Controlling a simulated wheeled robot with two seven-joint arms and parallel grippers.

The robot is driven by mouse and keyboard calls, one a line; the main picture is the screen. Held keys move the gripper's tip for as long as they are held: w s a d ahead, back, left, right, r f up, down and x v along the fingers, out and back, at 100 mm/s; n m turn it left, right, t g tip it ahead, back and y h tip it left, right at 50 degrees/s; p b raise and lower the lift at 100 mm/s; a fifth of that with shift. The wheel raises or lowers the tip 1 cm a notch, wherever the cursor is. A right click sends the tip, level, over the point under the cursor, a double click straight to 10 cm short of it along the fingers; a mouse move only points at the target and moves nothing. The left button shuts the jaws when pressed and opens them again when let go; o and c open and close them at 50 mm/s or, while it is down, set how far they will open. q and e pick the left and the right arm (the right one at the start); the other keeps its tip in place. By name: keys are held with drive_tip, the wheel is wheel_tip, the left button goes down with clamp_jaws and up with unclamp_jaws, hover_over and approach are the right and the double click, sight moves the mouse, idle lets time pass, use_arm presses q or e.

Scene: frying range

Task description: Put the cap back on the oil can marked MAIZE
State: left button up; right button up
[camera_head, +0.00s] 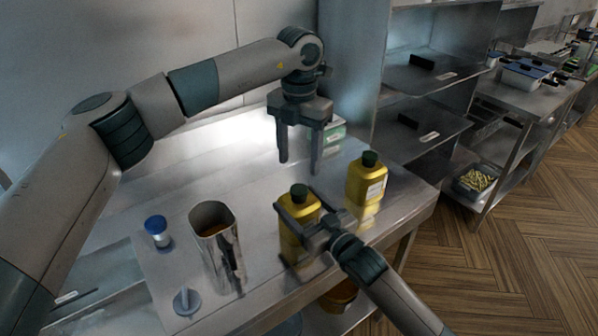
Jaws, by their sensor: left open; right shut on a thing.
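Two yellow oil cans stand on the steel table, each with a dark green top. The nearer can (293,240) is between the fingers of my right gripper (299,207), which is shut on it from the right. The farther can (366,183) stands upright near the table's right end, with a pale label; its lettering is too small to read. I cannot tell which can is marked MAIZE. My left gripper (300,165) is open and empty, pointing down above the table, behind the nearer can. No loose cap can be made out for certain.
A tall metal container (219,250) with brownish contents stands left of the nearer can. A small blue-topped jar (157,231) and a grey disc with an upright stem (187,301) are farther left. A white and green box (335,134) stands behind my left gripper.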

use_arm(q)
wheel_tip(320, 180, up, 4)
drive_tip(key=shift+r, duration=0.2)
use_arm(e)
drive_tip(key=o, duration=2.2)
